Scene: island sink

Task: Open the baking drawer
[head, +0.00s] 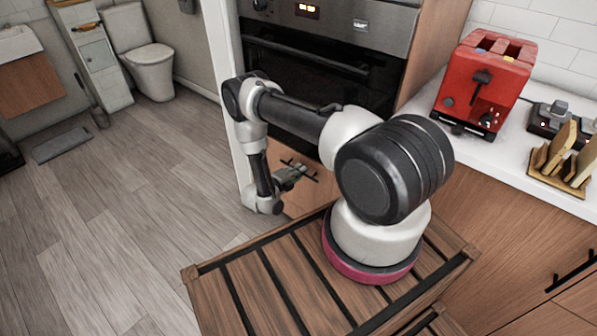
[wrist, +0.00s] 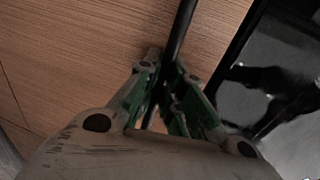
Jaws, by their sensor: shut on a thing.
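A wooden drawer front (head: 322,190) sits low under the oven, partly hidden behind my arm. I take it for the baking drawer. In the wrist view its wood face (wrist: 85,55) fills the left and middle. Its black bar handle (wrist: 182,28) runs down between the fingers of my gripper (wrist: 165,85). My gripper is shut on this handle, its green-lined fingers on either side of the bar. In the head view my gripper (head: 291,176) is at the drawer front, small and partly shadowed. I cannot see a clear gap around the drawer.
The dark oven (head: 300,60) is above the drawer; its glossy front (wrist: 275,85) is at the right in the wrist view. A white counter (head: 480,160) on the right holds a red toaster (head: 483,85). The wood floor (head: 120,200) on the left is clear.

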